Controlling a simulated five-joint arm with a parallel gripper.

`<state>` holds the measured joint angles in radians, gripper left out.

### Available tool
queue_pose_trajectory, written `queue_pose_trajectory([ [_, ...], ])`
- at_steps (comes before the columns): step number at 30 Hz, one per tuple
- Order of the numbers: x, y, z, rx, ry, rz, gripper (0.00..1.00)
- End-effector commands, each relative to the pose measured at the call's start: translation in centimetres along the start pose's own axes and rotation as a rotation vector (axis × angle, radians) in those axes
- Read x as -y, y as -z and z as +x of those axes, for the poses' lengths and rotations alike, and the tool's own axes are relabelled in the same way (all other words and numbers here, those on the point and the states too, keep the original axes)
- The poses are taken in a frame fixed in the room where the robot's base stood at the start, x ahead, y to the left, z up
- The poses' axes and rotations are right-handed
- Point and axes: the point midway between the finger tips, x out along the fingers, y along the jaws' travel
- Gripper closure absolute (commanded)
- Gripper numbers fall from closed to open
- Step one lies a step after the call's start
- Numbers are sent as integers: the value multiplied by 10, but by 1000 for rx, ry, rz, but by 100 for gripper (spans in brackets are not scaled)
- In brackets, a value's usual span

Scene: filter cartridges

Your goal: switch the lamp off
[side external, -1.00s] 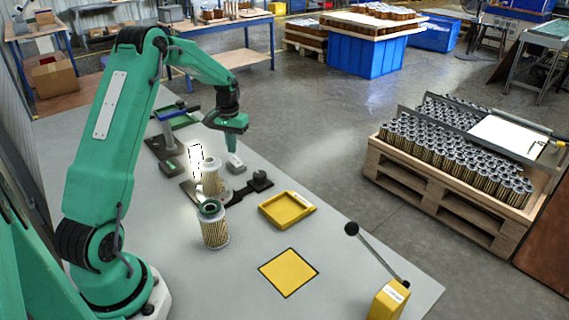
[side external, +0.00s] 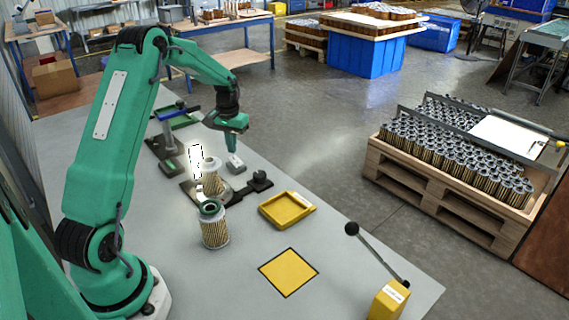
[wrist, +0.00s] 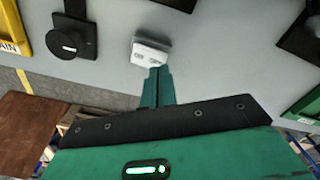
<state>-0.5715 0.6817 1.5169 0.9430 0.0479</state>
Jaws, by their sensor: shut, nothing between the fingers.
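The lamp (side external: 196,162) is an upright, bright white panel and looks lit, beside the cartridges on the bench. A small white switch box (side external: 236,164) sits on the bench to the right of the lamp. It also shows in the wrist view (wrist: 151,52), with two dark marks on its face. My gripper (side external: 232,150) points down just above the box in the side view. In the wrist view its green fingers (wrist: 157,72) are together, with nothing between them, and their tips overlap the box's near edge. I cannot tell whether they touch it.
One filter cartridge (side external: 215,231) stands in front of the lamp and another (side external: 213,176) beside it. A dark rotary knob (side external: 259,178), a yellow tray (side external: 298,204) and a yellow-based lever (side external: 389,300) lie to the right. The bench front is mostly clear.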

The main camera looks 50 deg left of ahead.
Motion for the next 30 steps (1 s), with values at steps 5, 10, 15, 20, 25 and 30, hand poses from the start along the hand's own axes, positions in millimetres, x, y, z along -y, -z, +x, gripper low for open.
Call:
queue_pose_trajectory([
  [5, 0, 0, 1, 0, 0, 0, 100],
  [10, 0, 0, 3, 1, 0, 0, 100],
  [15, 0, 0, 5, 1, 0, 0, 100],
  [20, 0, 0, 8, 1, 0, 0, 100],
  [25, 0, 0, 10, 1, 0, 0, 100],
  [30, 0, 0, 12, 1, 0, 0, 100],
])
